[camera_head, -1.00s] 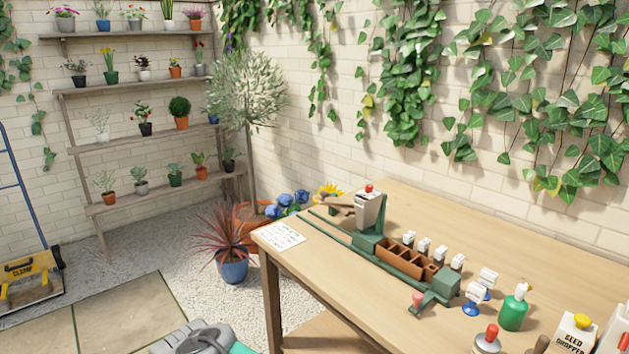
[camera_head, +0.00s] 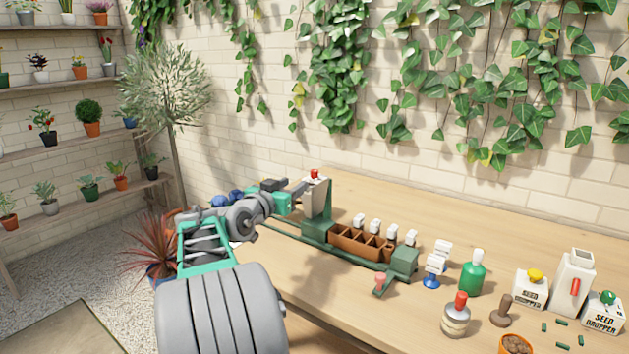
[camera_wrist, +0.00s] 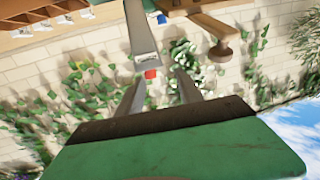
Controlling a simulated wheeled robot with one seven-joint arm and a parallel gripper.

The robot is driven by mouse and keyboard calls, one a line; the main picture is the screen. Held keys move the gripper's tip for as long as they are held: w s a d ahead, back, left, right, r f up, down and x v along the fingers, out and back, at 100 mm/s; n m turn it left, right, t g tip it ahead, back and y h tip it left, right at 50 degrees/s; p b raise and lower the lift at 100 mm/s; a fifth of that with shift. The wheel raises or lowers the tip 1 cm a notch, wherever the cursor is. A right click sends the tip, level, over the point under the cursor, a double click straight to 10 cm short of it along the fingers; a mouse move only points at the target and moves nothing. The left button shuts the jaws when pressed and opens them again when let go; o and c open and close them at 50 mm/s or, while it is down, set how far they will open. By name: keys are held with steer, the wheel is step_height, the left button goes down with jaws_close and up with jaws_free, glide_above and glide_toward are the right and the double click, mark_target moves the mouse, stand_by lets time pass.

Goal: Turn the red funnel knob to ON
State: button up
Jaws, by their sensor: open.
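The grey-white funnel (camera_head: 316,197) stands on a green mount at the far end of a green rail on the table. Its red knob (camera_head: 314,173) is on top. My gripper (camera_head: 298,187) is just left of the funnel, with its fingers pointing toward it at about its upper half. In the wrist view, which is upside down, the funnel (camera_wrist: 141,40) runs down to the red knob (camera_wrist: 151,74). The knob appears between my two open fingers, nearer the left one. I cannot tell whether they touch it. The knob's setting is not readable.
A brown compartment tray (camera_head: 358,243) sits on the rail, with several white labels behind it. A green bottle (camera_head: 472,278), seed droppers (camera_head: 530,290) and a wooden stamp (camera_head: 503,311) stand at the right. A brick wall with ivy closes the back. The table behind the rail is clear.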

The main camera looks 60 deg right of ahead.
mark_target(313, 171)
steer(key=shift+m+g+h, duration=0.4)
steer(key=shift+g, duration=0.1)
steer(key=d, duration=0.3)
steer(key=s+d+r, duration=0.1)
steer(key=d, duration=0.2)
steer(key=s+d, duration=0.1)
steer(key=d, duration=0.2)
steer(key=shift+s+d+r, duration=0.15)
steer(key=shift+r, duration=0.05)
jaws_close()
